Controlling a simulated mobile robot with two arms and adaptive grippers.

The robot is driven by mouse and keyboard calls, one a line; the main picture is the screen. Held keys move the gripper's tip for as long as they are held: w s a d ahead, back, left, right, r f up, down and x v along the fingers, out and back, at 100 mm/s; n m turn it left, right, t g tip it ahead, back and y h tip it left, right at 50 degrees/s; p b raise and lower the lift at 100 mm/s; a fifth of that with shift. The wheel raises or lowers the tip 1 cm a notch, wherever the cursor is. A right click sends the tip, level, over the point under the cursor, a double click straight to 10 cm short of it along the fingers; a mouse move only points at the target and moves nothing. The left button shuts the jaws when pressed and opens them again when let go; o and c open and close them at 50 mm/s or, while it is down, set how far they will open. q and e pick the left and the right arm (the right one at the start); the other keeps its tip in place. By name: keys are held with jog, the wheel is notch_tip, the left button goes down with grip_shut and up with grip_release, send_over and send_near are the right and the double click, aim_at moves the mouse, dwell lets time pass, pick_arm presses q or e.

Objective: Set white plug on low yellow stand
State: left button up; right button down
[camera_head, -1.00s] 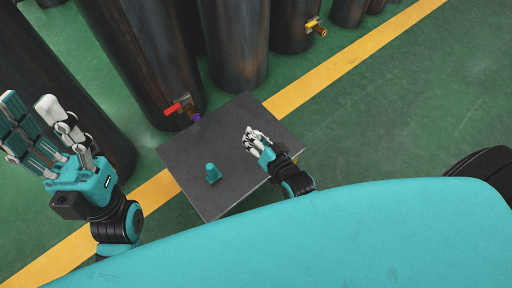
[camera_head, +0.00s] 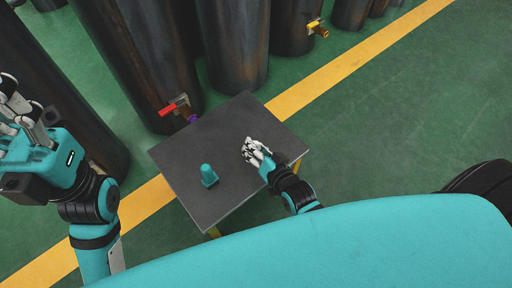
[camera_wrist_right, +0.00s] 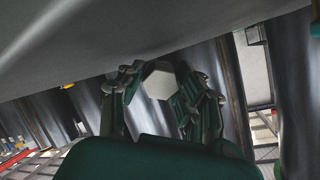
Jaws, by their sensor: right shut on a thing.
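The white plug (camera_wrist_right: 160,84) shows in the right wrist view as a pale, many-sided face between my fingers. In the head view I cannot tell it apart from the white fingers. My right gripper (camera_head: 252,151) is shut on it, over the right part of the stand's top. The low stand (camera_head: 228,128) has a dark grey square top and yellow legs, of which little shows. Whether the plug touches the top I cannot tell. My left gripper (camera_head: 22,112) is at the left edge, fingers spread and empty, well away from the stand.
A teal cone-like piece (camera_head: 208,175) with a square base stands on the front left of the top. A red-handled valve (camera_head: 174,106) on a dark cylinder (camera_head: 140,60) is near the stand's back left corner.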

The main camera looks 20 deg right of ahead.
jog(key=shift+f, duration=0.3)
dwell(0.4)
jog(key=c, duration=0.8)
grip_release()
jog(key=shift+c, duration=0.2)
jog(key=shift+f, duration=0.1)
jog(key=shift+s, duration=0.1)
jog(key=shift+s, duration=0.1)
jog(key=v, duration=1.1)
jog(key=shift+s+d+r, duration=0.15)
jog(key=shift+s+r, duration=0.1)
jog(key=shift+r, duration=0.05)
